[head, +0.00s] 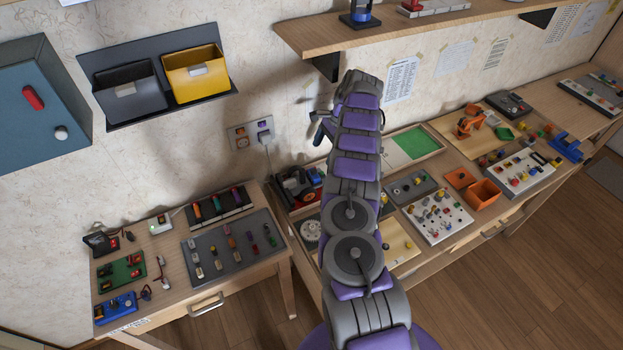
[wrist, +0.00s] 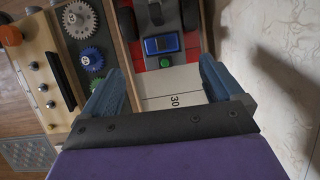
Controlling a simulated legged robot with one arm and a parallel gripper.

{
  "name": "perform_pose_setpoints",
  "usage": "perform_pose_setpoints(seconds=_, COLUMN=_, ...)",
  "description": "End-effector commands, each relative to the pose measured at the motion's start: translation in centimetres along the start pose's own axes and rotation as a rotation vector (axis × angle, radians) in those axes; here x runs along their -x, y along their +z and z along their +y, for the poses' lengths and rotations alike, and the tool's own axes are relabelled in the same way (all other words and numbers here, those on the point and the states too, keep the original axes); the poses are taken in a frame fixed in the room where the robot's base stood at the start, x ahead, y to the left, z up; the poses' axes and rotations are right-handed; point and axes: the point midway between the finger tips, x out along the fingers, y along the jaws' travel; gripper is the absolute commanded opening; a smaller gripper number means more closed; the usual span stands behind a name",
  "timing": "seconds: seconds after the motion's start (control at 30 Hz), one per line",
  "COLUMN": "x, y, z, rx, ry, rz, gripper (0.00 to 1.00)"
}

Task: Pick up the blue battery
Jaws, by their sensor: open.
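My gripper (head: 324,126) is at the far end of my raised arm, near the wall. In the wrist view my gripper (wrist: 163,78) has its two blue fingers wide apart, with nothing between them. Beyond the fingertips, a small blue block (wrist: 162,44) sits in a dark, wheeled toy vehicle; I cannot tell whether it is the battery. The same dark and red vehicle (head: 299,186) shows left of my arm in the head view. On the left table, a black rack (head: 219,209) holds several coloured cylinders, too small to identify surely as batteries.
A grey board (head: 232,250) with several small cylinders lies on the left table. Gears (wrist: 91,58) lie left of the vehicle in the wrist view. A shelf (head: 390,27) overhangs the right bench. Orange bins (head: 484,193) stand there. The wall is close to my gripper.

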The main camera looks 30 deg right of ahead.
Motion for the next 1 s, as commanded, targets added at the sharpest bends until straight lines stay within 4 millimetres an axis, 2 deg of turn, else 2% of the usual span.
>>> perform_pose_setpoints(seconds=0.23, x=-4.1, y=0.0, z=0.1, rx=-0.001, ry=0.002, rz=-0.002, gripper=0.94)
perform_pose_setpoints(seconds=0.57, x=-6.0, y=0.5, z=-0.1, rx=0.002, ry=0.0, rz=0.004, gripper=0.94)
perform_pose_setpoints(seconds=0.83, x=-9.7, y=0.7, z=-0.2, rx=-0.001, ry=0.002, rz=-0.001, gripper=0.94)
perform_pose_setpoints(seconds=1.0, x=-10.5, y=0.8, z=-0.3, rx=0.0, ry=-0.002, rz=0.002, gripper=0.94)
